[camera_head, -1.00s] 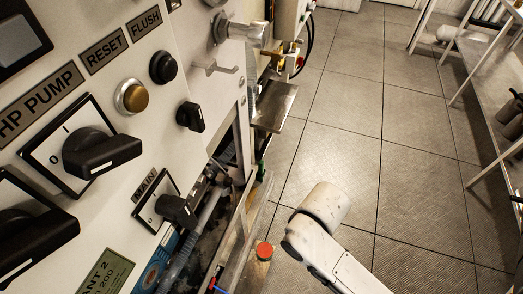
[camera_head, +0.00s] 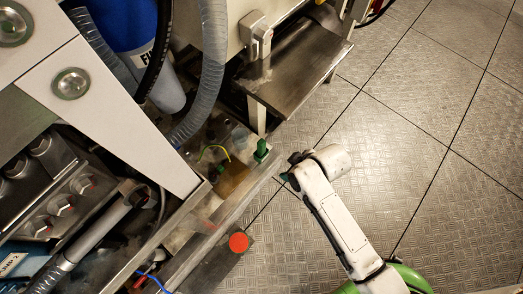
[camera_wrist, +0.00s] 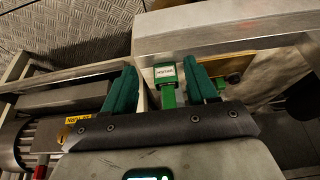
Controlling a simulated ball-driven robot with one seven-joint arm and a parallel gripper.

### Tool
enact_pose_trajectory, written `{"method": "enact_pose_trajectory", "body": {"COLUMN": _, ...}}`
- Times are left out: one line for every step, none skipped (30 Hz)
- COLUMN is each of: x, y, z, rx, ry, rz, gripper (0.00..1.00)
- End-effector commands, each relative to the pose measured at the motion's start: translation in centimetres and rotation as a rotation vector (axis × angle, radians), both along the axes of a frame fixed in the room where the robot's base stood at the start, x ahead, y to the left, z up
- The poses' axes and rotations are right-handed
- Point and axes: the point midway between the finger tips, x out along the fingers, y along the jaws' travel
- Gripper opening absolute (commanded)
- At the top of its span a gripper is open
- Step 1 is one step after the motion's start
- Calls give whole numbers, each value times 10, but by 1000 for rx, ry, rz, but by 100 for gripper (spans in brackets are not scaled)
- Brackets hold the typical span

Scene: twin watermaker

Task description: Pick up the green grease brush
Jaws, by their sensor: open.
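The green grease brush (camera_head: 262,150) stands at the edge of the machine's metal frame, near the middle of the head view. My gripper (camera_wrist: 160,68) is open, with one finger on each side of the brush and visible gaps. Its contact with the brush cannot be seen. In the head view my gripper (camera_head: 289,168) is small and partly hidden by my white wrist, just right of the brush.
A metal shelf (camera_head: 300,65) juts out above the brush. A red round cap (camera_head: 238,242) sits on the frame's lower part. A grey hose (camera_head: 210,80) and a blue canister (camera_head: 125,25) are at upper left. The tiled floor (camera_head: 440,130) at right is clear.

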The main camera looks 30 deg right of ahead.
Motion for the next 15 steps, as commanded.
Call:
{"method": "enact_pose_trajectory", "body": {"x": 5, "y": 1, "z": -3, "rx": 0, "ry": -5, "rz": 3, "gripper": 57}}
{"method": "enact_pose_trajectory", "body": {"x": 8, "y": 2, "z": -3, "rx": 0, "ry": -6, "rz": 4, "gripper": 57}}
{"method": "enact_pose_trajectory", "body": {"x": 13, "y": 4, "z": -3, "rx": 1, "ry": -7, "rz": 4, "gripper": 57}}
{"method": "enact_pose_trajectory", "body": {"x": 19, "y": 6, "z": -3, "rx": 0, "ry": -7, "rz": 5, "gripper": 57}}
{"method": "enact_pose_trajectory", "body": {"x": 24, "y": 7, "z": -2, "rx": -1, "ry": -9, "rz": 5, "gripper": 57}}
{"method": "enact_pose_trajectory", "body": {"x": 31, "y": 9, "z": -2, "rx": -2, "ry": -9, "rz": 6, "gripper": 57}}
{"method": "enact_pose_trajectory", "body": {"x": 37, "y": 11, "z": -2, "rx": -1, "ry": -9, "rz": 5, "gripper": 57}}
{"method": "enact_pose_trajectory", "body": {"x": 42, "y": 13, "z": -3, "rx": -1, "ry": -7, "rz": 4, "gripper": 57}}
{"method": "enact_pose_trajectory", "body": {"x": 49, "y": 15, "z": -3, "rx": -1, "ry": -7, "rz": 5, "gripper": 57}}
{"method": "enact_pose_trajectory", "body": {"x": 53, "y": 17, "z": -3, "rx": -1, "ry": -7, "rz": 5, "gripper": 57}}
{"method": "enact_pose_trajectory", "body": {"x": 58, "y": 18, "z": -2, "rx": -1, "ry": -8, "rz": 4, "gripper": 57}}
{"method": "enact_pose_trajectory", "body": {"x": 63, "y": 20, "z": -2, "rx": -1, "ry": -6, "rz": 3, "gripper": 57}}
{"method": "enact_pose_trajectory", "body": {"x": 66, "y": 21, "z": -2, "rx": -1, "ry": -6, "rz": 4, "gripper": 57}}
{"method": "enact_pose_trajectory", "body": {"x": 69, "y": 22, "z": -2, "rx": -1, "ry": -7, "rz": 4, "gripper": 57}}
{"method": "enact_pose_trajectory", "body": {"x": 72, "y": 23, "z": -2, "rx": 0, "ry": -5, "rz": 4, "gripper": 57}}
